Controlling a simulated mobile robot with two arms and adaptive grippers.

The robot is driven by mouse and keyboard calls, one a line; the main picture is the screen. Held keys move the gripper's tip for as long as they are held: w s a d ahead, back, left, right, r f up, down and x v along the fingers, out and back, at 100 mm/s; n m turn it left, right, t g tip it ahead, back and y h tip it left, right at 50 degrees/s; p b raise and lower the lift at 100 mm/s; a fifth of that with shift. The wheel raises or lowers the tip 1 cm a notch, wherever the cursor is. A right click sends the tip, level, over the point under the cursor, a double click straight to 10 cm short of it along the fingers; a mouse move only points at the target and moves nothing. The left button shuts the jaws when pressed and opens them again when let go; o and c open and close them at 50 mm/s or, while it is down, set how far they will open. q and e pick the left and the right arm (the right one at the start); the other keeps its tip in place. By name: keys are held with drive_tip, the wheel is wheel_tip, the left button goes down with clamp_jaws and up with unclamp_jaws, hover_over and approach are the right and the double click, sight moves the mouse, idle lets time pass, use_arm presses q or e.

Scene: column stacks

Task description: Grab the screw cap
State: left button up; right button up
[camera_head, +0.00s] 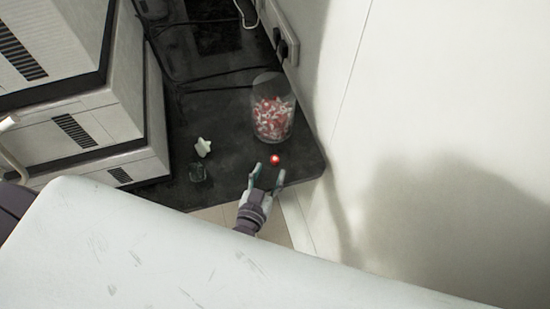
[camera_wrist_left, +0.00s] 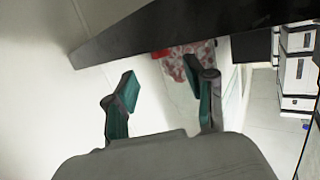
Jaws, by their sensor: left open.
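A small round red cap (camera_head: 275,159) sits on the dark tabletop (camera_head: 225,135), just in front of a clear jar. My left gripper (camera_head: 268,176) is open and empty at the table's front edge. Its two fingers point toward the cap, which lies a little beyond the fingertips. In the left wrist view the open fingers (camera_wrist_left: 161,85) show with green pads. A small red patch (camera_wrist_left: 160,53) between and beyond them looks like the cap, partly cut off by the dark table edge (camera_wrist_left: 190,28). My right gripper is not in view.
The clear jar (camera_head: 272,107) of red and white pieces stands right behind the cap. A pale star-shaped item (camera_head: 203,147) and a small dark glass (camera_head: 197,172) stand to the left. Stacked white boxes (camera_head: 80,125) fill the left; a wall (camera_head: 430,120) bounds the right.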

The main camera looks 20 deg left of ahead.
sight(274, 161)
use_arm(q)
drive_tip(key=w, duration=0.2)
drive_tip(key=w+f, duration=0.1)
drive_tip(key=w, duration=0.2)
drive_tip(key=shift+w+a+f, duration=0.1)
drive_tip(key=shift+a+f, duration=0.05)
drive_tip(key=shift+f, duration=0.05)
drive_tip(key=c, duration=0.8)
